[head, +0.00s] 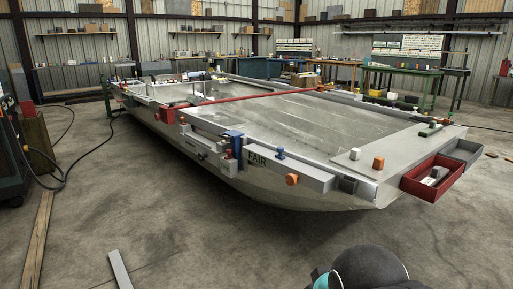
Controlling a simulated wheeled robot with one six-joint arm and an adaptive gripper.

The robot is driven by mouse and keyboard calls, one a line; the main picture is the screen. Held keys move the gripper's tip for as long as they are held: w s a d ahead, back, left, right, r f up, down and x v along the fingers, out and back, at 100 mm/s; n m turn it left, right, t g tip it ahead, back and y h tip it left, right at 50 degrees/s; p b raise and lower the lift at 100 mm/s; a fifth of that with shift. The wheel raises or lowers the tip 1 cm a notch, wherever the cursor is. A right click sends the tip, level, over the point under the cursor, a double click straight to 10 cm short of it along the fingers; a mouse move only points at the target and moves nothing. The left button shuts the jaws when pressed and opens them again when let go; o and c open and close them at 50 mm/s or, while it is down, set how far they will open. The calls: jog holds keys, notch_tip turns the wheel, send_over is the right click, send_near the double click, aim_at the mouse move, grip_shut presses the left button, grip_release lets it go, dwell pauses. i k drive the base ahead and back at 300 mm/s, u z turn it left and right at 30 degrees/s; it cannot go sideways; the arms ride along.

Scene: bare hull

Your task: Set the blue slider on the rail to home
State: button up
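The grey rail (305,174) runs along the near side of the boat hull (310,203), sloping down to the right in the head view. A blue block (233,140) sits on it left of its middle, above the letters "FAIR", and looks like the slider. A smaller blue knob (280,153) stands further right along the rail. No mark for home can be read at this size. My gripper is not in view; only a dark rounded part of my own body shows at the bottom right.
An orange knob (292,179) sticks out of the rail's near face. A red tray (432,178) and a grey tray (464,152) hang at the hull's right corner. A plank (38,240) and a metal bar (120,269) lie on the floor. The floor before the hull is otherwise clear.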

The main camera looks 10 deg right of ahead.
aim_at(280, 149)
jog(key=z, duration=0.1)
jog(key=i, duration=1)
jog(key=z, duration=0.7)
